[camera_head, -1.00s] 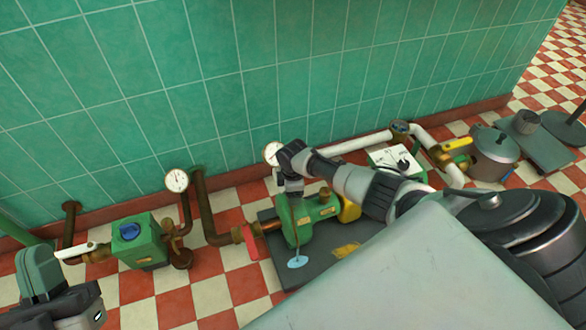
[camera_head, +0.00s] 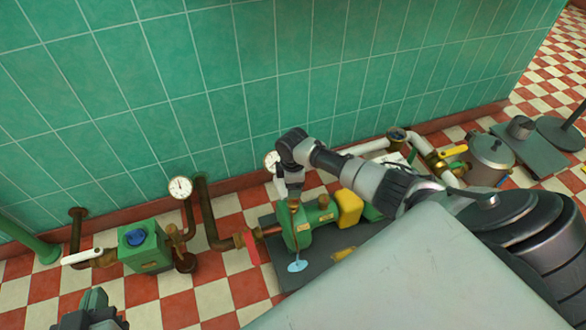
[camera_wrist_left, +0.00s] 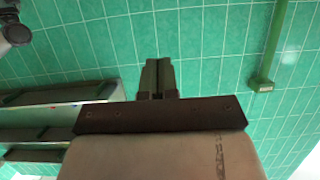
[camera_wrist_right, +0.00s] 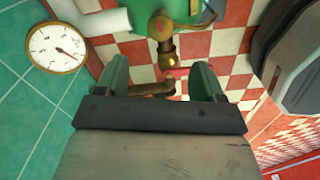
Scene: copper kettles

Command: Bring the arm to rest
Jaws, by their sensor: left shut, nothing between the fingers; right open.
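My left gripper (camera_head: 92,310) is at the bottom left edge of the head view, partly cut off, over the checkered floor. In the left wrist view my left gripper (camera_wrist_left: 158,75) is shut with its fingers together and nothing between them, in front of green wall tiles. My right arm (camera_head: 375,185) reaches in from the right and bends down in front of the green pump (camera_head: 305,225). In the right wrist view my right gripper (camera_wrist_right: 161,82) is open, with brass and brown pipework beyond its fingers. Its fingertips are hard to make out in the head view.
A green box with a blue knob (camera_head: 146,246), a white lever (camera_head: 82,256) and a pressure gauge (camera_head: 181,188) stand left of the pump. A steel pot (camera_head: 490,155) is at the right. The green tiled wall (camera_head: 200,90) runs behind. Bare floor lies at lower left.

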